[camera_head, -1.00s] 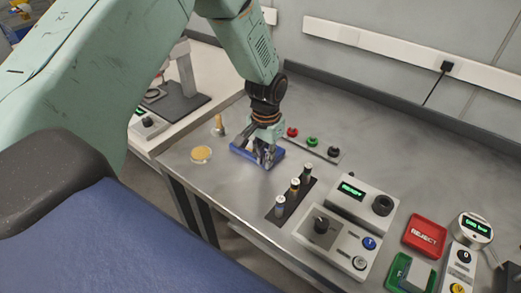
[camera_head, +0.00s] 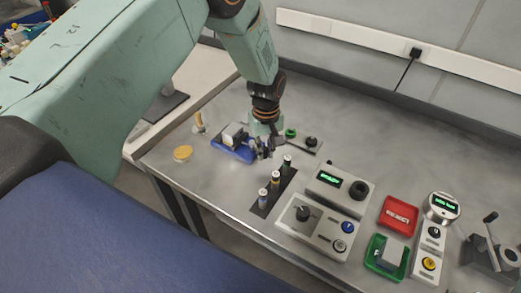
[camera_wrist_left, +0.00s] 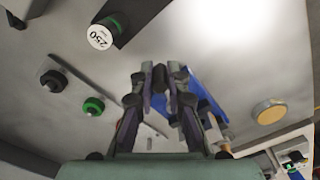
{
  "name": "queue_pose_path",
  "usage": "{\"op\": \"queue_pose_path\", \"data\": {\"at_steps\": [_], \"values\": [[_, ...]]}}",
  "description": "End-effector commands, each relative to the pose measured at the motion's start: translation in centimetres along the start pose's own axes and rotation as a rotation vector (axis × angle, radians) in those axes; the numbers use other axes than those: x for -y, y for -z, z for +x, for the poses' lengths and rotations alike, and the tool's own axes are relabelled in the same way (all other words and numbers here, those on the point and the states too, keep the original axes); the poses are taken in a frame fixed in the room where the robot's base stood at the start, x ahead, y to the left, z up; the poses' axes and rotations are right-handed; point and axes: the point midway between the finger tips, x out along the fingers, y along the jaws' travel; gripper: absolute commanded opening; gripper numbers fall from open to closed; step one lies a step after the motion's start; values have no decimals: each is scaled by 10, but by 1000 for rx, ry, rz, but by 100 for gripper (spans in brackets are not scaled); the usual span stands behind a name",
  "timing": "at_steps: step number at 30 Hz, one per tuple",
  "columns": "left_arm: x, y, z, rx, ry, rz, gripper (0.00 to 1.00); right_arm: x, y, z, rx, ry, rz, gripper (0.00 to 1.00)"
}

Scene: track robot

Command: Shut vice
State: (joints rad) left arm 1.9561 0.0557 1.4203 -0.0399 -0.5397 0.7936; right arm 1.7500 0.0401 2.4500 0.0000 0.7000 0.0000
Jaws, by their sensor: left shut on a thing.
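A small blue vice (camera_head: 228,152) lies on the grey bench, left of centre in the head view. A pale block (camera_head: 234,134) sits at its jaws. I cannot tell whether the jaws touch the block. My left gripper (camera_head: 264,150) is at the right end of the vice, shut on what looks like its handle. The grip itself is partly hidden. My right gripper is not in view.
Several batteries (camera_head: 275,185) stand in a dark holder close in front of the gripper. Push buttons (camera_head: 291,133) are just behind it. A tester (camera_head: 325,210), a red tray (camera_head: 398,215) and a green tray (camera_head: 387,258) are to the right. A yellow disc (camera_head: 183,153) is at left.

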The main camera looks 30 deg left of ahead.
Motion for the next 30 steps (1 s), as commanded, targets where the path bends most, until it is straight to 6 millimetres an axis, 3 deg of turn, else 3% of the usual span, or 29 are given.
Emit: {"op": "queue_pose_path", "data": {"at_steps": [12,29,30], "values": [[-14,10,-4,-14,-14,-179,0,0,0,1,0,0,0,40],[-16,12,-5,-15,-16,-206,0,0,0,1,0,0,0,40],[-16,12,-5,-15,-16,-206,17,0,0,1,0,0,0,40]]}}
